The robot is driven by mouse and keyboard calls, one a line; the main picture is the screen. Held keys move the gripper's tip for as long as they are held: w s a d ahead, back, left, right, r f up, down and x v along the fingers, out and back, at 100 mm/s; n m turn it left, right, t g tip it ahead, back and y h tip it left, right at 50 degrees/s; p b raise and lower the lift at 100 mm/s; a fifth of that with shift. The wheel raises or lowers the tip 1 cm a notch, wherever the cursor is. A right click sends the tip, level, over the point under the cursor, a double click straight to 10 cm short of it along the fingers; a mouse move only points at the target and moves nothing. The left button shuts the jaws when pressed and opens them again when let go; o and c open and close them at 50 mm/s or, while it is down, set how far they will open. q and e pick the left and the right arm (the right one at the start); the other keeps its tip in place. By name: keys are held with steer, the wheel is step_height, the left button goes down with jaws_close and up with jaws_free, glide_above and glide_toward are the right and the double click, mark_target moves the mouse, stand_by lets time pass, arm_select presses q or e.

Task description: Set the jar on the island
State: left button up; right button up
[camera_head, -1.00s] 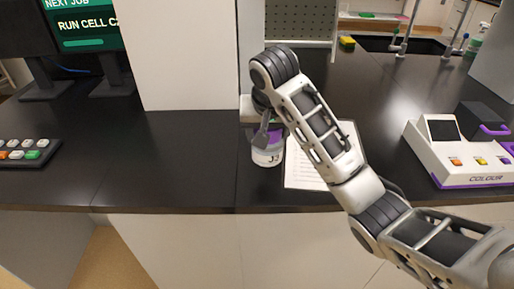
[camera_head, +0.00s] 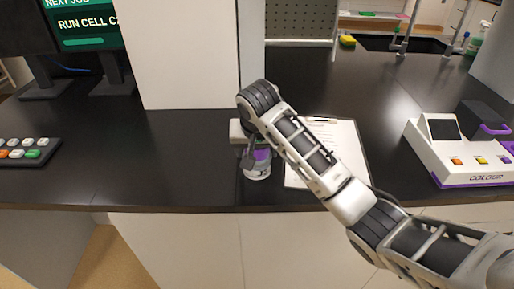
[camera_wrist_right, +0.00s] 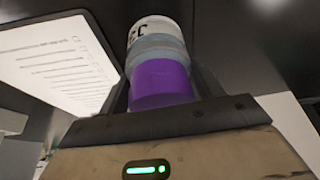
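The jar (camera_head: 257,171) has a purple lid and a white label with dark marks. It is upright near the front edge of the black worktop (camera_head: 165,160), left of a clipboard. I cannot tell whether its base touches the worktop. My right gripper (camera_head: 251,155) comes down on it from above and is shut on it. In the right wrist view the jar (camera_wrist_right: 160,70) sits between the two fingers, purple lid nearest the palm. The arm hides part of the jar in the head view. My left gripper is not in view.
A clipboard with a printed sheet (camera_head: 346,145) lies right of the jar. A white COLOUR device (camera_head: 455,162) stands further right. A white pillar (camera_head: 185,55) rises behind. A button panel (camera_head: 25,151) is at the left. The worktop left of the jar is clear.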

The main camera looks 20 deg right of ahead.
steer(key=shift+o, duration=0.9)
steer(key=shift+r, duration=0.1)
steer(key=v, duration=0.9)
steer(key=shift+w+a+r, duration=0.1)
steer(key=shift+w, duration=0.15)
steer(key=v, duration=0.3)
steer(key=shift+s, duration=0.35)
